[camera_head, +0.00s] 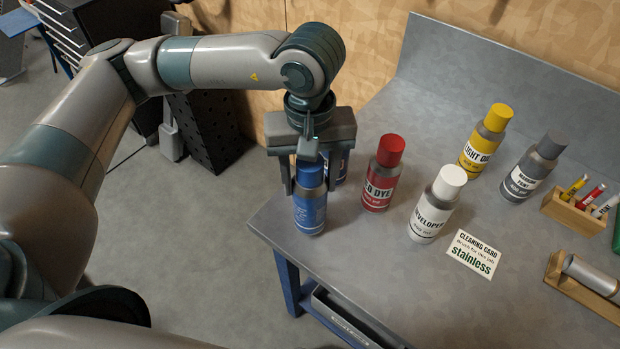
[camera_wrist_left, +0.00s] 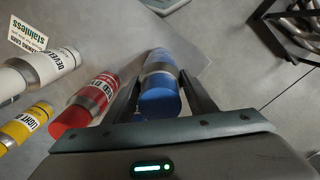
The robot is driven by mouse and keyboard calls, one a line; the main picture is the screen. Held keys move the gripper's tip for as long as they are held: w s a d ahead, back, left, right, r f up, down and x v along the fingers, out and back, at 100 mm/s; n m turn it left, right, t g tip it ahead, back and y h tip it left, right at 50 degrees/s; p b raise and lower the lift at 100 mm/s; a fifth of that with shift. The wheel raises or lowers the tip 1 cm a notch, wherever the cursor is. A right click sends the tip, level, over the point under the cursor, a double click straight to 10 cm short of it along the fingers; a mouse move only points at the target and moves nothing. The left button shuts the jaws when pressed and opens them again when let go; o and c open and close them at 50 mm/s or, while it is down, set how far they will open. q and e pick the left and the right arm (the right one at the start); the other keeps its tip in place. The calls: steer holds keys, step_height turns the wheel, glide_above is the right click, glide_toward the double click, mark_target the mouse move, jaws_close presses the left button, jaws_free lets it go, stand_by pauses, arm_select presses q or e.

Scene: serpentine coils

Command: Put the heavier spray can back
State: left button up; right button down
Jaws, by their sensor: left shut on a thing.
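My left gripper (camera_head: 309,188) comes down from above near the table's left corner. It is shut on a blue spray can (camera_head: 310,213), with one finger on each side. The can looks upright; I cannot tell whether its base touches the table. In the left wrist view this blue can (camera_wrist_left: 160,88) lies between the two fingers. A second blue can (camera_head: 341,168) stands just behind, mostly hidden by the gripper. A red can (camera_head: 381,180) and a white-capped developer can (camera_head: 434,208) stand to the right. My right gripper is not in view.
A yellow-capped can (camera_head: 486,143) and a grey can (camera_head: 534,168) stand farther back. A cleaning card (camera_head: 474,254) reading "stainless" lies on the grey table (camera_head: 400,285). A wooden tube holder (camera_head: 570,210) and a wooden cradle (camera_head: 590,290) are at the right. The front middle is clear.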

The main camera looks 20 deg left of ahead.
arm_select(q)
steer(key=shift+f, duration=0.8)
steer(key=shift+f, duration=0.1)
steer(key=o, duration=1.7)
steer(key=shift+o, duration=0.2)
steer(key=shift+r, duration=0.2)
